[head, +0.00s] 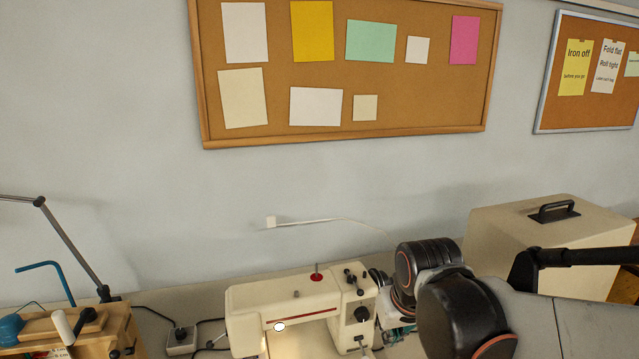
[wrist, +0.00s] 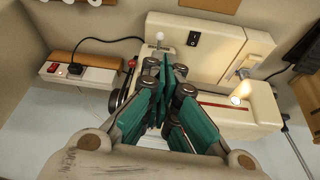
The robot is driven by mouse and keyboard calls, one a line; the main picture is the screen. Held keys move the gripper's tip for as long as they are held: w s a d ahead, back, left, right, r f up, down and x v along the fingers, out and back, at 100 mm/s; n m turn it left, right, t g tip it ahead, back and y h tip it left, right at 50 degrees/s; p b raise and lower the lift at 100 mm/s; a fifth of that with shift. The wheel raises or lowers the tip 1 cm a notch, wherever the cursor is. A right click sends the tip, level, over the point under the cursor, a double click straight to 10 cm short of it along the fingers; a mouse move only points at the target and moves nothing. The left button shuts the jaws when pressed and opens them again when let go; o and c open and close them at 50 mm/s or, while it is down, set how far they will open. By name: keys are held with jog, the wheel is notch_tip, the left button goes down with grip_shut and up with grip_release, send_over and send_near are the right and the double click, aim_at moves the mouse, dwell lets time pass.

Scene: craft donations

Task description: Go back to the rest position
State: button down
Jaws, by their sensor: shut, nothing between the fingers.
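My gripper (wrist: 165,88) shows in the wrist view with its teal fingers brought together and nothing between them. It is in front of the cream sewing machine (wrist: 210,62), and whether it touches the machine I cannot tell. In the head view the sewing machine (head: 285,308) stands at the bottom middle with its lamp lit. My dark arm covers the area right of the machine, and the gripper is mostly hidden behind it there.
A beige case with a black handle (head: 545,232) stands at the right. A wooden box (head: 100,335) with tools and a lamp arm (head: 65,240) are at the left. A power strip (wrist: 80,72) with a plug lies beside the machine. Pinboards (head: 400,90) hang on the wall.

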jog(key=s+d+r+m+t, duration=0.1)
jog(key=s+d+r, duration=0.1)
jog(key=s, duration=0.4)
jog(key=s+d+r+t, duration=0.1)
jog(key=s+d, duration=0.3)
jog(key=s, duration=0.3)
jog(key=shift+r+m+t, duration=0.3)
jog(key=shift+r+m, duration=0.1)
